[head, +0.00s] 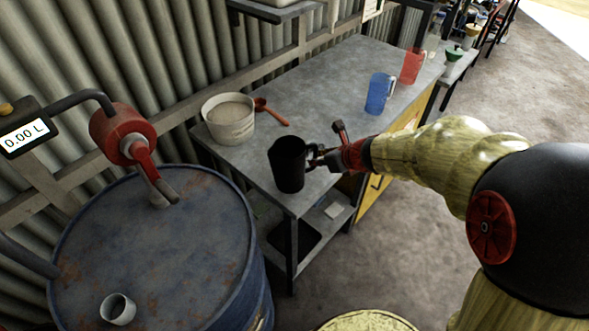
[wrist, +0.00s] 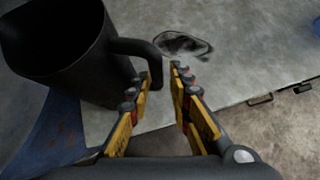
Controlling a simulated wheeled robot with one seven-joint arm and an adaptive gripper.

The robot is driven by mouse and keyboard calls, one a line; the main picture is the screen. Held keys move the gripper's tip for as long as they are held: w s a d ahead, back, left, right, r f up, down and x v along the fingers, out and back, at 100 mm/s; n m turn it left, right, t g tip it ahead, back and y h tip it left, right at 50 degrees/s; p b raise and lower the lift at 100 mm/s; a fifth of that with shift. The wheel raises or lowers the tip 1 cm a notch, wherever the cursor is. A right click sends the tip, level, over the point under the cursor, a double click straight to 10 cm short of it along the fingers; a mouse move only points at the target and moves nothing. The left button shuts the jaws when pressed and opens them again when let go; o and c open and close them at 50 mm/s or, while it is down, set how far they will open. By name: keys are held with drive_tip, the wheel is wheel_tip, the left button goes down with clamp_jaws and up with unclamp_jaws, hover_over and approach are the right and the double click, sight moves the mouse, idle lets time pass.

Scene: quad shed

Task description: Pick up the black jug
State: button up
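The black jug (head: 288,165) stands upright near the front corner of the grey workbench. In the wrist view the jug (wrist: 62,50) fills the upper left, with its mouth open and its handle (wrist: 136,48) pointing right. My gripper (head: 316,158) is right beside the jug on its handle side. In the wrist view my gripper (wrist: 161,78) has its two fingers apart with a gap between them. The lower end of the handle comes close to the left fingertip; I cannot tell whether they touch. Nothing is held between the fingers.
A blue jug (head: 379,92) and a red jug (head: 412,66) stand further back on the workbench (head: 330,85). A white bucket (head: 229,118) and a red scoop (head: 270,112) are at its left. A blue drum (head: 150,245) with a red pump (head: 122,132) stands at the front left.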

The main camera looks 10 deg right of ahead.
drive_tip(key=x, duration=0.2)
drive_tip(key=b+x, duration=0.2)
drive_tip(key=x, duration=0.1)
drive_tip(key=shift+w+a, duration=0.4)
drive_tip(key=shift+c, duration=0.6)
clamp_jaws()
drive_tip(key=shift+w+r, duration=0.1)
